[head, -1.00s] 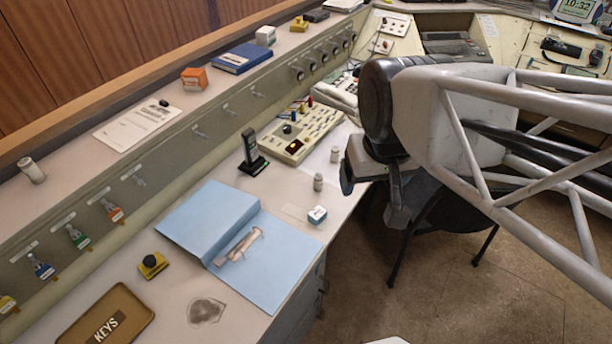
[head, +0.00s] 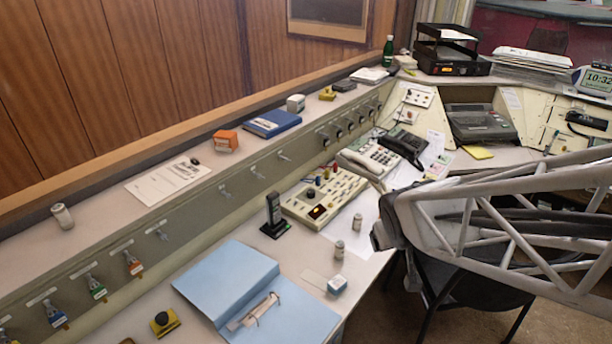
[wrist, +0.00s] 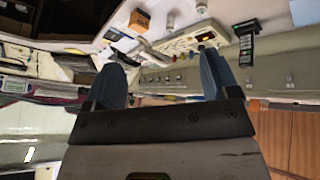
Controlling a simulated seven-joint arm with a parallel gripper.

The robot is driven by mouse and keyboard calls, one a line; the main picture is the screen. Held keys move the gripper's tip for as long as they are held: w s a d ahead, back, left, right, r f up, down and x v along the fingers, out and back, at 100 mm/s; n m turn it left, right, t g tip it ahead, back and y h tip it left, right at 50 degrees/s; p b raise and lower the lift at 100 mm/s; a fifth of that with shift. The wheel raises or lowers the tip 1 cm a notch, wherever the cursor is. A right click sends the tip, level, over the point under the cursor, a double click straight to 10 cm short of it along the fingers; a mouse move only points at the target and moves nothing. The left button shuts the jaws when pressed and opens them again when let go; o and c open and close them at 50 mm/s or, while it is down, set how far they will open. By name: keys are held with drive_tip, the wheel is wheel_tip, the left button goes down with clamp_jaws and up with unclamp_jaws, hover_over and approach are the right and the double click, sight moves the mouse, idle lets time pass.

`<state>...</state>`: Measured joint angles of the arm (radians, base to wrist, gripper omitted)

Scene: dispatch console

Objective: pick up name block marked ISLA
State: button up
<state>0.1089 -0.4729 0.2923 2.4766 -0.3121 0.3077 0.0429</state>
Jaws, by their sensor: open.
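No block with a readable ISLA marking shows. A small white and blue block (head: 337,285) stands on the desk just right of the open blue folder (head: 215,285); its marking is too small to read. My gripper is open and empty in the wrist view (wrist: 162,68), its two blue-grey fingers apart. In the head view, the dark end of my arm (head: 384,232) is by the desk's right edge, above and right of the small block. Its fingers cannot be made out there.
Two small cylinders (head: 339,250) stand near the block. A handset in a black stand (head: 273,214) and a beige button panel (head: 318,200) lie behind. An orange block (head: 225,141), a blue binder (head: 272,124) and a white block (head: 295,103) sit on the upper ledge. A chair (head: 470,290) is at right.

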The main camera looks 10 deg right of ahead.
drive_tip(key=w+d+f+n+t, duration=0.1)
drive_tip(key=w+f+n+t, duration=0.1)
drive_tip(key=w+f, duration=0.3)
drive_tip(key=n+t+y, duration=0.3)
drive_tip(key=n+y, duration=0.1)
drive_tip(key=y, duration=0.6)
approach(340, 284)
drive_tip(key=x, duration=0.3)
drive_tip(key=shift+w+a, duration=0.15)
drive_tip(key=shift+h, duration=0.3)
drive_tip(key=shift+x, duration=1.3)
drive_tip(key=shift+w+a, duration=0.1)
drive_tip(key=shift+x, duration=2.45)
drive_tip(key=shift+a, duration=0.1)
